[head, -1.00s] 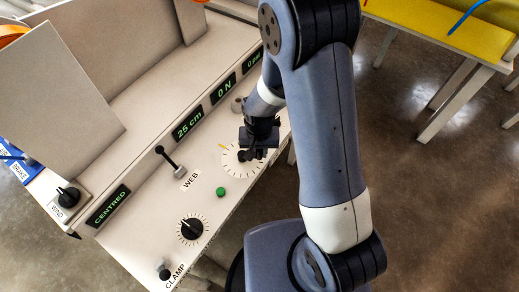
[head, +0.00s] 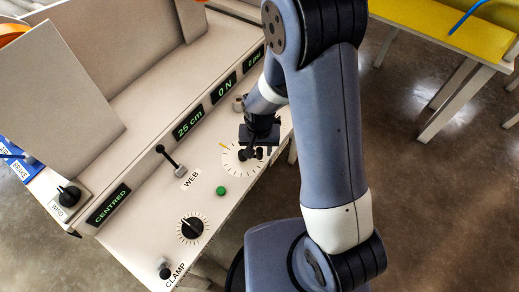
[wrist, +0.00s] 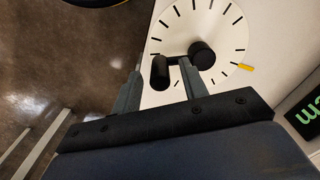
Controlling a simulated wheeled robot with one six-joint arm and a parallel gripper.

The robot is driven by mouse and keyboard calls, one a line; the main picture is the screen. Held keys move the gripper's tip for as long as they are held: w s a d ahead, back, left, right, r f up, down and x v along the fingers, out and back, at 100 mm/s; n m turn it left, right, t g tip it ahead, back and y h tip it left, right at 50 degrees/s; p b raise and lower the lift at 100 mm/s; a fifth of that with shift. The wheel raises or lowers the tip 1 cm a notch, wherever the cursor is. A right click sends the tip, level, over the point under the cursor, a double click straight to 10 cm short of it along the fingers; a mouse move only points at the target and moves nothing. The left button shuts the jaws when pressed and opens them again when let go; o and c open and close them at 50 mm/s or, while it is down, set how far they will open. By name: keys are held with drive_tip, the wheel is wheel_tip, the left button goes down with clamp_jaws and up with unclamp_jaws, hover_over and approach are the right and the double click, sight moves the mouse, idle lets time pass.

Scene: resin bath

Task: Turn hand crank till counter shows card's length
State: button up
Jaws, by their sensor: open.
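The hand crank has a black hub and a black knob handle (wrist: 160,72) over a white dial (wrist: 205,25) with black ticks and a yellow mark. In the head view the crank dial (head: 232,163) is partly behind my gripper (head: 255,145). My gripper (wrist: 158,88) is open in the wrist view, one finger on each side of the knob handle; I cannot tell whether either touches it. The counter (head: 187,123) reads 25 cm in green. I do not make out a card with a length on it.
Other displays read 0 N (head: 224,88) and CENTRED (head: 107,205). A lever (head: 167,157) marked WEB, a green button (head: 221,190), a second dial (head: 190,229) and a CLAMP knob (head: 165,271) share the panel. A yellow-topped table (head: 450,30) stands right across open floor.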

wheel_tip(320, 180, up, 10)
drive_tip(key=shift+f+p, duration=0.1)
drive_tip(key=shift+p, duration=0.25)
wheel_tip(320, 180, down, 11)
drive_tip(key=shift+r+b, duration=0.1)
drive_tip(key=shift+b, duration=0.3)
drive_tip(key=shift+w+n+p, duration=0.25)
drive_tip(key=shift+n+p, duration=0.05)
drive_tip(key=shift+n, duration=0.3)
drive_tip(key=shift+s, duration=0.1)
